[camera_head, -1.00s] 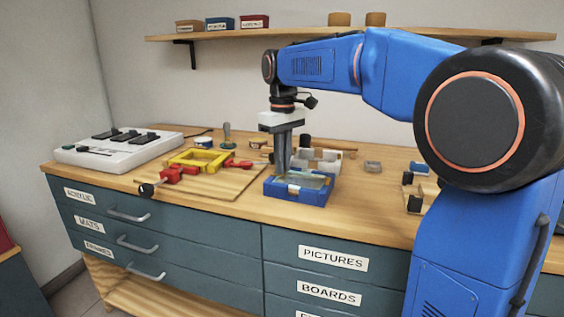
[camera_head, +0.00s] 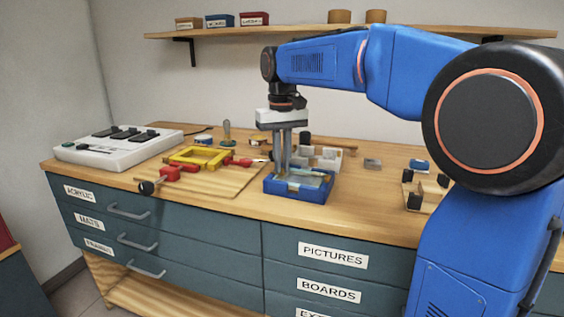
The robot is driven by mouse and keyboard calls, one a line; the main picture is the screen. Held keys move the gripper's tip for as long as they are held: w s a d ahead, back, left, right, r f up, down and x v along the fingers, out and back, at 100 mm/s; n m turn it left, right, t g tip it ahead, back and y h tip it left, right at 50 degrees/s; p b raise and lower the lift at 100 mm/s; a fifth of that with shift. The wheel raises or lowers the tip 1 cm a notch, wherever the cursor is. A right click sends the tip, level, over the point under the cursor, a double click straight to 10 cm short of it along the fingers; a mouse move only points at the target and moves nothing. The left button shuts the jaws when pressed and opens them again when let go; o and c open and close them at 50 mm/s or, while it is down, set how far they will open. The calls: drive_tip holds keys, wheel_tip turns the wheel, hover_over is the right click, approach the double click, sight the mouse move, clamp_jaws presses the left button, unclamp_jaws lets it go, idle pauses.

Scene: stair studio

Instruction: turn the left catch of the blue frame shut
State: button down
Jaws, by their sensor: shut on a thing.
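The blue frame (camera_head: 310,194) lies flat near the front of the bench, with a grey-green panel inside it. A small pale piece sits on its front edge, and a thin tan piece lies toward its right back. My gripper (camera_head: 281,170) points straight down, with its fingertips low at the left part of the blue frame. It is shut on the left catch, which is small and mostly hidden by the fingers. I cannot make out the catch's angle.
A yellow frame (camera_head: 222,160) with red clamps (camera_head: 170,173) lies to the left on a wooden board. A white device (camera_head: 118,153) stands at the far left. White blocks (camera_head: 329,156) stand close behind the blue frame. A wooden holder (camera_head: 428,192) is on the right.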

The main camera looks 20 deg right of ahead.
drive_tip(key=c, duration=1.8)
unclamp_jaws()
drive_tip(key=shift+r, duration=0.1)
wheel_tip(320, 180, up, 17)
drive_tip(key=shift+r, duration=0.15)
